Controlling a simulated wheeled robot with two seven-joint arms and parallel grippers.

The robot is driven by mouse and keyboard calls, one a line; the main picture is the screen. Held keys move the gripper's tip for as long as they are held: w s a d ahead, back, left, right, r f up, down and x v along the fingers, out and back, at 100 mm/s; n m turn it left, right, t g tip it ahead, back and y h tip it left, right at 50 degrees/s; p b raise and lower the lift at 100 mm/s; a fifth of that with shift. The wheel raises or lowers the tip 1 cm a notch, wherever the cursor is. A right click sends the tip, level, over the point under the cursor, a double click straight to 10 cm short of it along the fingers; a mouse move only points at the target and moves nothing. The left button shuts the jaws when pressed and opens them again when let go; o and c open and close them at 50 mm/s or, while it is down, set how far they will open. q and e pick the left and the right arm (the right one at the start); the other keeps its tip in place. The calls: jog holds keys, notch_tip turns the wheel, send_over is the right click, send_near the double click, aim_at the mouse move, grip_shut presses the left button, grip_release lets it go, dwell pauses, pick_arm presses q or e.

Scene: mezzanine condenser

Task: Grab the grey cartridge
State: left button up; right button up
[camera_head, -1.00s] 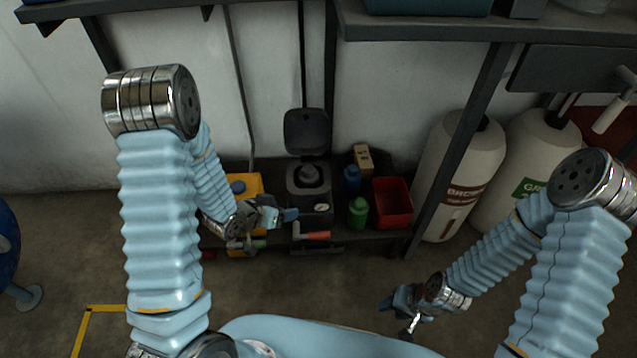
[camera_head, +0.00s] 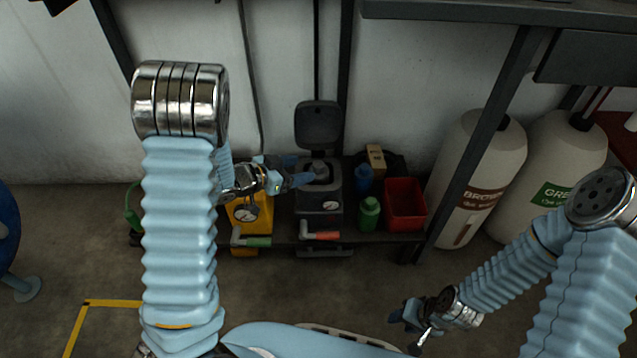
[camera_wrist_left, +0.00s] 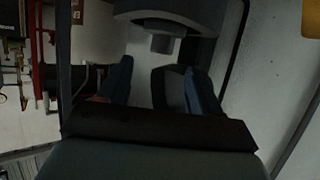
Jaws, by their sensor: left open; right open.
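The grey cartridge (camera_head: 320,170) stands upright in the open top of a dark grey unit (camera_head: 318,205), whose hinged lid (camera_head: 318,122) is raised. My left gripper (camera_head: 298,172) is open and empty just left of the cartridge, pointing right at about its height. Whether it touches the cartridge cannot be told. In the left wrist view, the two blue fingers (camera_wrist_left: 160,88) are spread apart. A grey block, likely the cartridge (camera_wrist_left: 162,43), shows above and between them, below a dark rounded body. My right gripper (camera_head: 408,325) is open and empty, low at the right, far from the unit.
A yellow unit (camera_head: 262,215) with a gauge stands left of the grey one. To the right are a blue bottle (camera_head: 364,180), a green bottle (camera_head: 369,214), a red bin (camera_head: 405,204) and a cardboard box (camera_head: 376,158). A shelf post (camera_head: 490,140) and large cylinders stand further right.

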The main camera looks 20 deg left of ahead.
aim_at(316, 165)
pick_arm(q)
jog(key=b+x, duration=0.1)
jog(key=x, duration=0.6)
jog(key=shift+w+f, duration=0.15)
jog(key=shift+w, duration=0.1)
grip_shut()
